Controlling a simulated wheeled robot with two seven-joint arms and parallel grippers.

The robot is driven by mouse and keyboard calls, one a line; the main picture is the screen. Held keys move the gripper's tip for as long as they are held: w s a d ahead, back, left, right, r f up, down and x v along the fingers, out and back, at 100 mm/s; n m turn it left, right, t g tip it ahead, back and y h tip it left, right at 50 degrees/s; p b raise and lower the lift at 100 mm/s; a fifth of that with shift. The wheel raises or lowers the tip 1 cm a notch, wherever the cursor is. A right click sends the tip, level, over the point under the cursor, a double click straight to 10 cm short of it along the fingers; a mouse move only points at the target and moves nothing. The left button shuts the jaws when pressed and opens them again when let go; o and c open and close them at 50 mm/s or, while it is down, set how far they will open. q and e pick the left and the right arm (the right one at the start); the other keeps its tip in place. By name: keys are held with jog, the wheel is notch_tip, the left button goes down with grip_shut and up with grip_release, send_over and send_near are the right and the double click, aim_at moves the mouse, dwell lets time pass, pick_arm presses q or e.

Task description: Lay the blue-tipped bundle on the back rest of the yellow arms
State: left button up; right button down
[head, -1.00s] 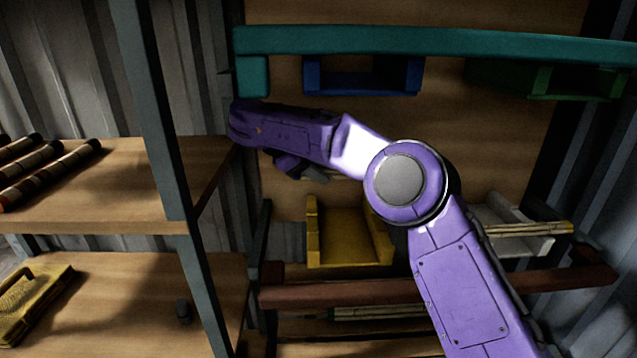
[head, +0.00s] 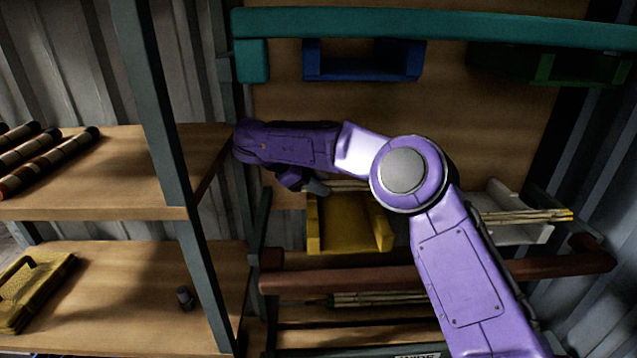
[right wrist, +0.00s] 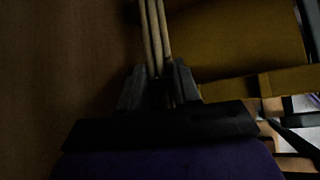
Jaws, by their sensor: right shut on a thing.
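My right gripper (head: 318,187) is shut on a bundle of pale rods, which shows in part just behind the fingers in the head view (head: 348,186). In the right wrist view the bundle (right wrist: 156,38) runs away from between the fingers (right wrist: 160,88); no blue tip shows. The yellow arms (head: 350,235) stand on the rack, right by the gripper and bundle at their top edge. They also fill the right of the wrist view (right wrist: 250,50). I cannot tell whether bundle and arms touch. My left gripper is out of view.
A white holder (head: 525,233) with a rod bundle stands at the right. Blue arms (head: 362,74) and green arms (head: 545,72) are above, under a teal bar (head: 430,25). A brown bar (head: 380,278) crosses in front. Dark-banded rods (head: 50,160) lie on the left shelf.

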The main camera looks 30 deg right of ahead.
jog(key=shift+f, duration=0.2)
jog(key=c, duration=0.8)
grip_release()
jog(key=shift+r, duration=0.1)
notch_tip(320, 180, up, 2)
jog(key=shift+r+p, duration=0.1)
jog(key=shift+p, duration=1.1)
jog(key=shift+w+a+r+b, duration=0.15)
jog(key=shift+a+b, duration=0.5)
jog(key=shift+a, duration=0.15)
jog(key=p+v, duration=0.1)
jog(key=v, duration=0.8)
jog(key=shift+a+r, duration=0.2)
jog(key=shift+a, duration=0.15)
